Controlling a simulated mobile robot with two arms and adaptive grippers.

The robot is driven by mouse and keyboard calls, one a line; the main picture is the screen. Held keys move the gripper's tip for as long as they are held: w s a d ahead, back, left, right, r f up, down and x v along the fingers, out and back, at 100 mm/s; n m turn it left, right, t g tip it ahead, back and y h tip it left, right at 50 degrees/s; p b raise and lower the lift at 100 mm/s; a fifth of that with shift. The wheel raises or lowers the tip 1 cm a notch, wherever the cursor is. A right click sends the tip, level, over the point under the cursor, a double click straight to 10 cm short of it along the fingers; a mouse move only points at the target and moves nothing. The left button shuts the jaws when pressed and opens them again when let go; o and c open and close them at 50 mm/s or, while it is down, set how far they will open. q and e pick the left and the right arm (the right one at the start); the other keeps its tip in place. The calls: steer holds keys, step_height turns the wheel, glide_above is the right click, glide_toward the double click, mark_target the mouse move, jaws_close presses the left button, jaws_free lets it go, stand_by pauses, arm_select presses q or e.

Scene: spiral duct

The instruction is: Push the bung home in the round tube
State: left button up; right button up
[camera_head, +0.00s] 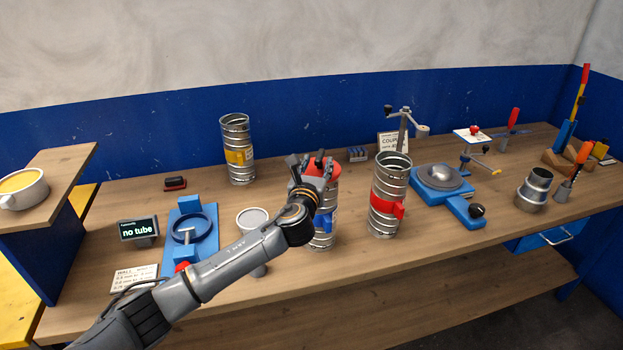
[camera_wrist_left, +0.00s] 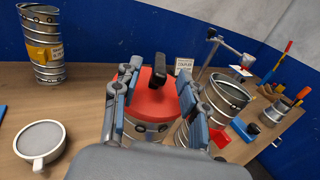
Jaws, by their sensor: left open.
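The red bung (camera_head: 322,166) sits at the top of an upright round metal tube (camera_head: 325,222) that carries a blue tag. My left gripper (camera_head: 314,163) is over the top of this tube, and its fingers hide part of the bung. In the left wrist view the red bung (camera_wrist_left: 152,102) lies between the spread, open fingers of my left gripper (camera_wrist_left: 155,95). A dark handle-like piece stands up at its far side. How deep the bung sits in the tube is hard to tell. My right gripper is not in view.
An open tube with a red tag (camera_head: 388,195) stands close on the right. A tube with a yellow label (camera_head: 237,150) stands at the back left.

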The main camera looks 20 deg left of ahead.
arm_select(q)
steer(key=s, duration=0.7)
steer(key=shift+s+d, duration=0.35)
steer(key=shift+d, duration=0.1)
